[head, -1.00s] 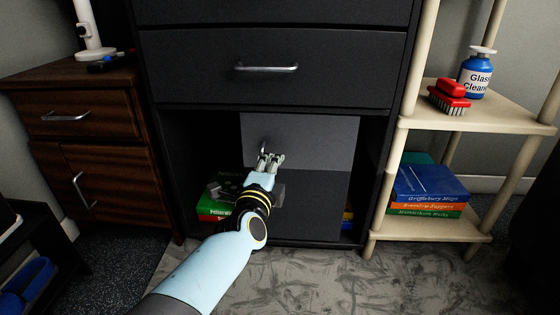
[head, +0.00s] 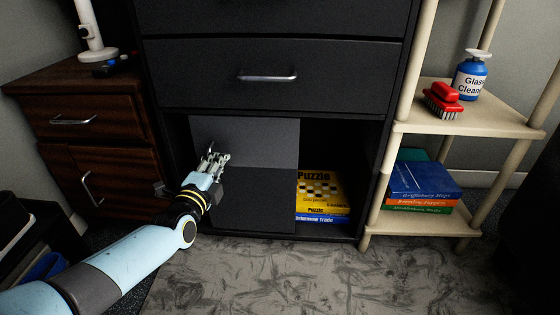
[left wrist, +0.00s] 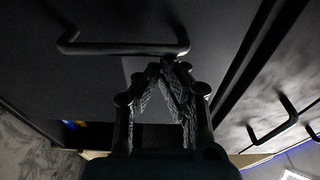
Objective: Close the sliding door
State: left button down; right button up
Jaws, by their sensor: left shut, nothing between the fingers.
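The sliding door (head: 258,200) is a grey panel in the lower compartment of the black cabinet (head: 340,78). It stands at the left of the opening, and the right part of the opening is uncovered. My left gripper (head: 217,158) is shut and empty, at the upper left part of the door. Its fingers hide the door's small handle, and I cannot tell whether they touch it. In the left wrist view the closed fingertips (left wrist: 167,68) are in front of a dark surface. My right gripper is not in view.
A wooden cabinet (head: 110,175) stands at left. A cream shelf (head: 465,118) with a red brush (head: 443,98) and cleaner bottle (head: 470,80) stands at right. The grey rug (head: 300,275) in front is clear.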

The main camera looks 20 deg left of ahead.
aim_at(204, 150)
pick_arm(q)
jog(key=a, duration=0.2)
jog(key=s+a, duration=0.1)
jog(key=a, duration=0.2)
jog(key=shift+s+a+p, duration=0.35)
jog(key=shift+a+p, duration=0.05)
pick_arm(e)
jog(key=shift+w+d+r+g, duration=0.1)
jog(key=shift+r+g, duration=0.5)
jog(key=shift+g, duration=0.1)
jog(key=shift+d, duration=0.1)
